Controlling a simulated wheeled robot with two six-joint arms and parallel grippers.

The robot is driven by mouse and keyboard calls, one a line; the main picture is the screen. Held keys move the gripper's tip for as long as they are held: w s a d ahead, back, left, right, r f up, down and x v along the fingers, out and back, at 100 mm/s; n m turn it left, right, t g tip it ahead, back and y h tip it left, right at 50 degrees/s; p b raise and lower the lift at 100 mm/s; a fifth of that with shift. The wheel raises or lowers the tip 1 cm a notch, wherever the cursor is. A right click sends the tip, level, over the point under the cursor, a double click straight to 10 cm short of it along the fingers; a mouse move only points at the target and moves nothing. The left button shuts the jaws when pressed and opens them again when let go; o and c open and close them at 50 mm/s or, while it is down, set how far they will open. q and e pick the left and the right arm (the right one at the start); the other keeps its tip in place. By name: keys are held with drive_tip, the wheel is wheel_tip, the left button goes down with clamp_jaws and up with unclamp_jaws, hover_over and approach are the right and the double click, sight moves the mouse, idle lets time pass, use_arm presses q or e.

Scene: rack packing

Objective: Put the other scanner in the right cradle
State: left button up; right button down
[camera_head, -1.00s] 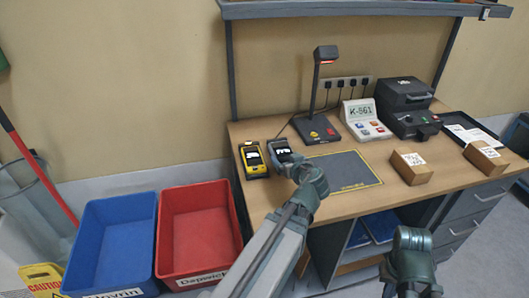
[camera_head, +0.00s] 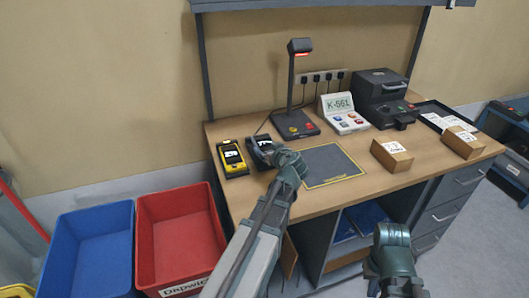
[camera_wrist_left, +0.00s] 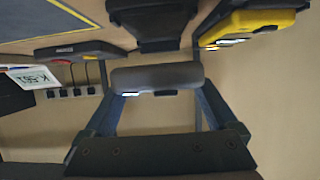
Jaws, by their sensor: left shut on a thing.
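The yellow scanner (camera_head: 232,158) lies at the desk's left end, its screen lit; any cradle under it is hard to make out. It also shows in the left wrist view (camera_wrist_left: 262,20). My left gripper (camera_head: 277,157) is shut on the dark grey scanner (camera_head: 263,144), just right of the yellow one. In the left wrist view this scanner (camera_wrist_left: 157,77) lies across between the fingertips. A black holder, seemingly the right cradle (camera_wrist_left: 152,22), shows beyond it; I cannot tell whether they touch. My right gripper (camera_head: 392,285) is low in front of the desk, its fingers unclear.
A lamp stand (camera_head: 294,122), a K-561 display (camera_head: 342,112) and a black printer (camera_head: 385,97) stand behind a grey mat (camera_head: 328,165). Two cartons (camera_head: 391,155) are at the right. Blue (camera_head: 88,250) and red (camera_head: 178,238) bins stand left of the desk.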

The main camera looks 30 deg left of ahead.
sight(266, 144)
use_arm(q)
drive_tip(key=shift+w+a+f, duration=0.2)
drive_tip(key=shift+w+a, duration=1.05)
drive_tip(key=shift+a, duration=0.15)
drive_tip(key=f+b, duration=0.4)
drive_tip(key=shift+w+a, duration=0.3)
drive_tip(key=shift+a, duration=0.05)
drive_tip(key=shift+r, duration=0.15)
drive_tip(key=shift+f+b, duration=0.55)
drive_tip(key=o, duration=1.5)
